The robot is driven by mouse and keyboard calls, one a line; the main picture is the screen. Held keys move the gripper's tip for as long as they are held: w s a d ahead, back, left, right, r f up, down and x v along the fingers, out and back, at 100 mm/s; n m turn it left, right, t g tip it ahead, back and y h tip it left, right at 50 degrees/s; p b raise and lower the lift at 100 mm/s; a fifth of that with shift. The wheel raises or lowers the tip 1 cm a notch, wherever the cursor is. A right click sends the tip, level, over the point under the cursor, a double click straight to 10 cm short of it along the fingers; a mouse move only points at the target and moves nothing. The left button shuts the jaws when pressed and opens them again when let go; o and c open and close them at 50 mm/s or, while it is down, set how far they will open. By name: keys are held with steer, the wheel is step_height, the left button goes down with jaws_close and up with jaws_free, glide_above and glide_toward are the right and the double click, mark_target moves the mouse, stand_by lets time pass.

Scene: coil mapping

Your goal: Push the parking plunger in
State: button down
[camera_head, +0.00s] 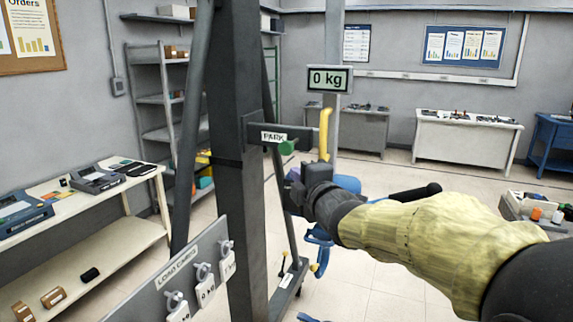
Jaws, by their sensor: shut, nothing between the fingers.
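The parking plunger shows as a green knob (287,147) on a dark bracket (258,128) that juts from the grey upright post (238,190). A white label reading PARK (273,138) is beside the knob. My gripper (292,183) is shut and empty, just below the green knob in the picture. Whether it touches the knob or stands nearer or farther cannot be told. The fingertips are small and partly hidden by the gripper body. How far the plunger sticks out is not clear.
A yellow hook-like bar (324,133) rises just right of the knob. A display reading 0 kg (330,79) stands behind. A load cards panel (190,275) with hanging tags is at the lower left. Blue parts (320,240) are below my arm. Benches line the walls.

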steer(key=shift+a+r, duration=0.1)
steer(key=shift+r, duration=0.15)
steer(key=p, duration=0.5)
glide_toward(282, 150)
steer(key=w+a, duration=0.1)
steer(key=a, duration=0.3)
steer(key=w+p, duration=0.1)
steer(key=w+d+p, duration=0.1)
steer(key=w, duration=0.1)
steer(key=shift+w+r, duration=0.1)
steer(key=shift+r, duration=0.1)
steer(key=shift+w+d+f, duration=0.15)
steer(key=shift+w+d, duration=0.05)
steer(key=shift+w, duration=0.35)
steer(key=shift+w, duration=0.15)
